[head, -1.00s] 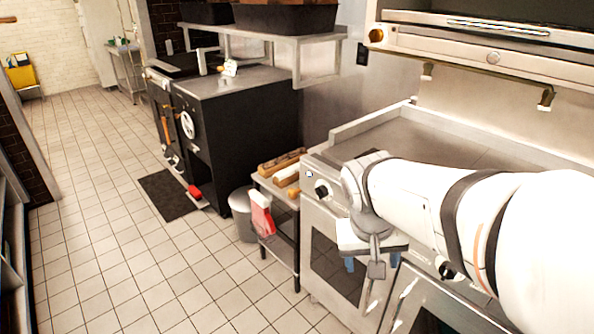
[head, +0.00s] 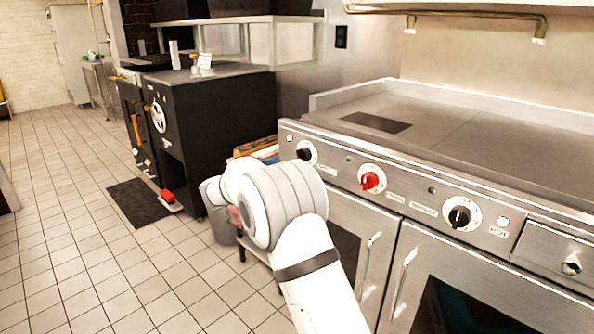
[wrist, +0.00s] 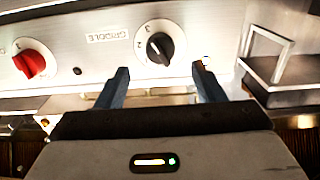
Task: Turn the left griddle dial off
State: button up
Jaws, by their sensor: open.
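The left griddle dial (head: 306,152) is a black knob on a white round plate, at the left end of the steel front panel. It also shows in the wrist view (wrist: 160,47), where the picture looks upside down, with a GRIDDLE label beside it. Its black grip looks slanted; I cannot tell its exact setting. My gripper (wrist: 160,82) is open and empty. Its two blue fingers spread to either side of the dial's line, and the dial shows beyond their tips, apparently untouched. In the head view my arm hides the gripper.
A red dial (head: 371,180) sits right of the left dial, and another black dial (head: 461,215) farther right. The flat griddle top (head: 450,130) lies above the panel; oven doors with upright handles (head: 402,285) are below. A black cabinet (head: 215,130) stands left, with open tiled floor (head: 110,270) beside it.

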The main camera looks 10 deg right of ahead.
aim_at(303, 155)
jog(key=x, duration=0.7)
jog(key=shift+w+d+b, duration=0.2)
jog(key=shift+b, duration=0.2)
jog(key=shift+c, duration=0.4)
jog(key=c, duration=0.9)
